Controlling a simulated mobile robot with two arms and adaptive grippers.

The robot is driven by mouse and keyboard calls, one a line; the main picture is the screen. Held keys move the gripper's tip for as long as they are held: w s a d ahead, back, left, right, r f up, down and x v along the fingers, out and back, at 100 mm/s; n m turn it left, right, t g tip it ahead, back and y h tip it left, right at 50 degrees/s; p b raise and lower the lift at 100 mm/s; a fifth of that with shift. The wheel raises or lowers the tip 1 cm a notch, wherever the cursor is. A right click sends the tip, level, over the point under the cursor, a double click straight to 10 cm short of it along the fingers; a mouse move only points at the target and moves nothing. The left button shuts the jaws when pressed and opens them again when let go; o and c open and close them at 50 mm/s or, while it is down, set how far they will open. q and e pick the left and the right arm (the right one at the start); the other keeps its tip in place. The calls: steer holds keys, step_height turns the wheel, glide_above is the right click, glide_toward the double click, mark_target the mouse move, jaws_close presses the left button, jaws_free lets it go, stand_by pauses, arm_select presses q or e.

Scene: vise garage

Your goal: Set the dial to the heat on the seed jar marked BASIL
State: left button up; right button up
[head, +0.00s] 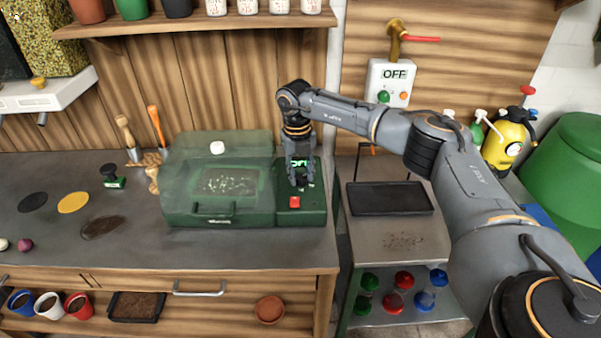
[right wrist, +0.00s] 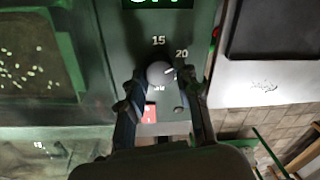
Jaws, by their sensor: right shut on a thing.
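The green propagator (head: 220,205) with a clear lid stands on the bench, its control panel (head: 310,212) at its right end. My right gripper (head: 300,182) points down over this panel. In the right wrist view its fingers are closed on both sides of the round grey dial (right wrist: 159,74). The dial's white mark points to the right, near the printed 20; a 15 stands above the dial. A green display (head: 299,162) shows lit text, partly hidden. Several seed jars (head: 247,6) stand on the shelf, cut by the top edge; their labels are too small to read.
A red switch (head: 294,202) sits on the panel in front of the gripper. A black tray (head: 390,198) lies on the metal cart to the right. A wall box (head: 388,83) reads OFF. The bench left of the propagator holds a stamp (head: 112,177) and coloured discs.

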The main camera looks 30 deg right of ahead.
mark_target(301, 178)
steer(key=n, duration=0.6)
steer(key=shift+d, duration=0.1)
steer(key=n+b, duration=0.1)
steer(key=n, duration=0.5)
steer(key=shift+t, duration=0.3)
steer(key=shift+n, duration=0.3)
steer(key=o, duration=1.1)
steer(key=shift+o, duration=0.2)
steer(key=shift+r, duration=0.15)
step_height(301, 178, up, 12)
steer(key=shift+s+a, duration=0.2)
steer(key=shift+s, duration=0.05)
